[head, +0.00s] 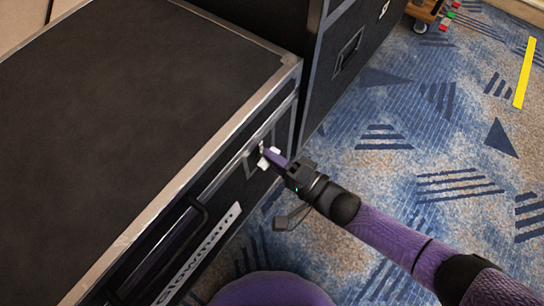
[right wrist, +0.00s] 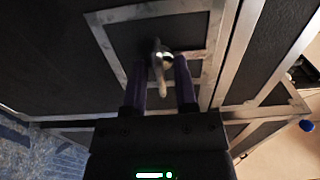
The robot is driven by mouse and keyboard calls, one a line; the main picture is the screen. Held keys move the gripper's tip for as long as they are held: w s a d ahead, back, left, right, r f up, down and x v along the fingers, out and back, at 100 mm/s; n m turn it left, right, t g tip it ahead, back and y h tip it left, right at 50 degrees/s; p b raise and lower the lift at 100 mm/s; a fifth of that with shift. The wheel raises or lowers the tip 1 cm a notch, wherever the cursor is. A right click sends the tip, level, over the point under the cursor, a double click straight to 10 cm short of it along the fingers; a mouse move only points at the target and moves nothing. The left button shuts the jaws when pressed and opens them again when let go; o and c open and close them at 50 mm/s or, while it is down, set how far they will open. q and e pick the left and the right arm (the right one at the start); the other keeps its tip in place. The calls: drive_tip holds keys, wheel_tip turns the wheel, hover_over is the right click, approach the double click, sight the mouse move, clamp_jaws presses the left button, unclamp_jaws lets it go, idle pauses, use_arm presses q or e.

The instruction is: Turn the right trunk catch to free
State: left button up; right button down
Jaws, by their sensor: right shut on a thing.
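The black trunk (head: 130,90) with metal edges fills the left of the head view. Its right catch, a small pale metal turn piece (head: 262,163), sits in a recessed metal-framed dish on the front face. In the right wrist view the catch (right wrist: 160,60) stands between the two purple fingers, its wing roughly upright in the picture. My right gripper (head: 271,155) is shut on the catch, reaching in from the lower right. The fingers partly hide the catch in the head view. My left gripper is in neither view.
A black bar handle (head: 180,240) and a white name label (head: 200,254) are on the trunk front, left of the catch. Another black case (head: 350,40) stands close behind. Blue patterned carpet (head: 420,150) is open to the right. A wheeled wooden dolly (head: 424,12) is at the top.

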drive_tip(key=shift+n, duration=0.3)
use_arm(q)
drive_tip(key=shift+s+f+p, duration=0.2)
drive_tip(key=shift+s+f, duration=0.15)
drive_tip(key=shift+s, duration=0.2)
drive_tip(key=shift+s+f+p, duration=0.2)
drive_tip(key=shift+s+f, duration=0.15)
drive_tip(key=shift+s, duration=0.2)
use_arm(e)
drive_tip(key=n, duration=1.7)
drive_tip(key=shift+s+f, duration=0.1)
drive_tip(key=shift+f, duration=0.05)
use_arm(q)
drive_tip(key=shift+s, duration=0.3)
use_arm(e)
drive_tip(key=shift+n, duration=0.3)
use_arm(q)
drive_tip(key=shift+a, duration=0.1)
use_arm(e)
drive_tip(key=c, duration=0.7)
unclamp_jaws()
drive_tip(key=shift+c, duration=0.2)
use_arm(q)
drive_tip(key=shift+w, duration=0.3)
